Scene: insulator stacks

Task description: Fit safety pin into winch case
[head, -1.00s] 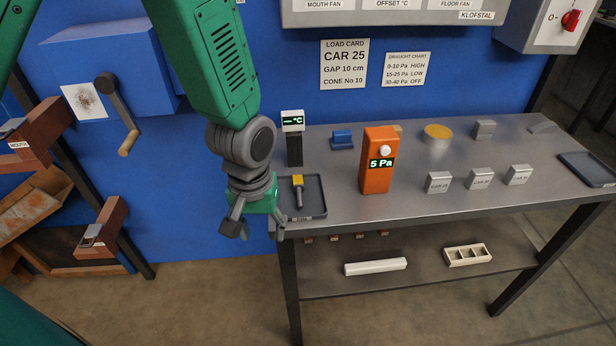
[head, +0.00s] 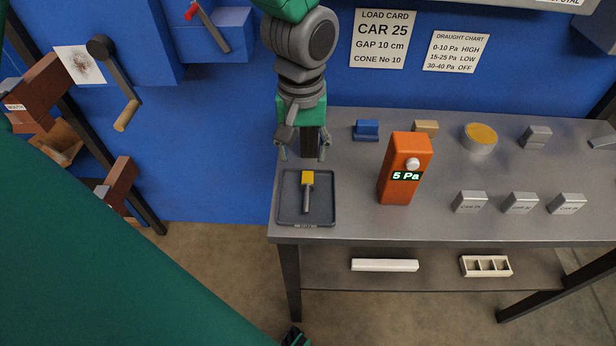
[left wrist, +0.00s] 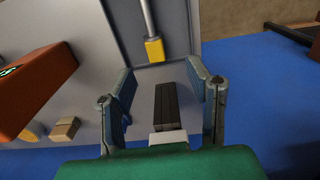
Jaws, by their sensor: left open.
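The safety pin, with a yellow block head (head: 307,178) and a grey shaft, lies in a dark tray (head: 289,214) at the table's left end. It also shows in the left wrist view, its yellow head (left wrist: 154,49) beyond the fingers. My left gripper (head: 303,153) is open and empty, pointing down just behind the tray, apart from the pin. In the left wrist view a dark post (left wrist: 167,106) shows between the fingers. A blue case with a crank (head: 130,30), which looks like the winch case, is on the wall at upper left. No pin hole is discernible.
An orange gauge reading 5 Pa (head: 402,170) stands right of the tray. A smaller blue box with a red-tipped lever (head: 236,32) is on the wall. The table (head: 350,215) is clear in front of the gauge.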

